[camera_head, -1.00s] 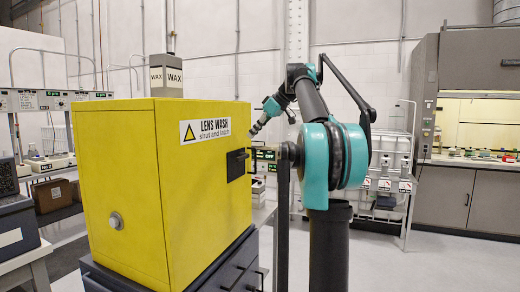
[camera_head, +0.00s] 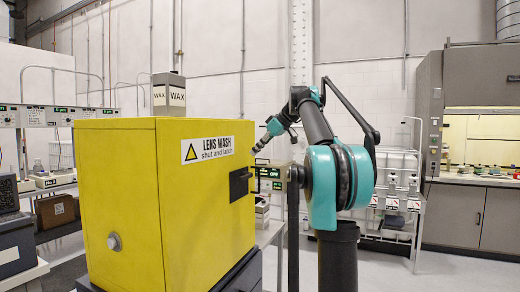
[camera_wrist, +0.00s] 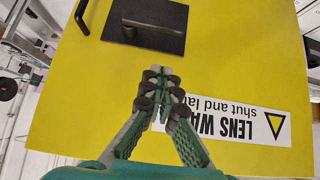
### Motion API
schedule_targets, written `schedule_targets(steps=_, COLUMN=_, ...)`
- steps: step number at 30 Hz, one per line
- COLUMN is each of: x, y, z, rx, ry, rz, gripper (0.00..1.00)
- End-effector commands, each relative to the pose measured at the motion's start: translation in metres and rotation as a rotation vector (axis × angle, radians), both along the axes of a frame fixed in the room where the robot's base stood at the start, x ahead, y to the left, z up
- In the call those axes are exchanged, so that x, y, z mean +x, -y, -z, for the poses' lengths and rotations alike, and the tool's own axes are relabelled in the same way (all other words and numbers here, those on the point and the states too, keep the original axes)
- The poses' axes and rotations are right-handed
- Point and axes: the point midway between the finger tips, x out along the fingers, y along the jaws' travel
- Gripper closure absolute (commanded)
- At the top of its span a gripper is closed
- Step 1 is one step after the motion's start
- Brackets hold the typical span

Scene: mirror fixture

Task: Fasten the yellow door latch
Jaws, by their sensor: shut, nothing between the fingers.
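The yellow cabinet (camera_head: 140,200) stands at the left in the head view, its door face turned right and bearing a "LENS WASH shut and latch" label (camera_head: 207,149). A dark latch (camera_head: 240,184) sits on that face below the label. In the wrist view, which is upside down, the latch (camera_wrist: 150,22) is a black plate with a dark raised bar, beyond my fingertips. My gripper (camera_head: 257,149) is above and right of the latch in the head view. Contact with the door cannot be told.
A black handle (camera_wrist: 82,15) is beside the latch plate near the door's edge. A grey WAX box (camera_head: 168,93) shows above the cabinet top. Benches with instruments stand at the left, a white rack (camera_head: 398,190) and a fume hood (camera_head: 475,205) at the right.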

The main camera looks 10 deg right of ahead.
Motion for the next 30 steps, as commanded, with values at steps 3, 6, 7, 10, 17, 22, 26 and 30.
schedule_targets(steps=3, x=0.01, y=-0.015, z=0.018, rx=0.0, ry=0.001, rz=-0.004, gripper=1.0)
schedule_targets(steps=6, x=0.018, y=-0.026, z=0.032, rx=0.0, ry=0.0, rz=-0.003, gripper=1.0)
schedule_targets(steps=7, x=0.021, y=-0.03, z=0.036, rx=-0.001, ry=0.001, rz=-0.003, gripper=1.0)
schedule_targets(steps=10, x=0.023, y=-0.031, z=0.05, rx=0.0, ry=0.001, rz=0.001, gripper=1.0)
schedule_targets(steps=17, x=0.022, y=-0.031, z=0.074, rx=0.0, ry=0.001, rz=0.001, gripper=1.0)
schedule_targets(steps=22, x=0.022, y=-0.031, z=0.079, rx=0.0, ry=0.001, rz=0.001, gripper=1.0)
schedule_targets(steps=26, x=0.022, y=-0.031, z=0.079, rx=0.0, ry=0.001, rz=0.001, gripper=1.0)
schedule_targets(steps=30, x=0.022, y=-0.031, z=0.079, rx=0.0, ry=0.001, rz=0.001, gripper=1.0)
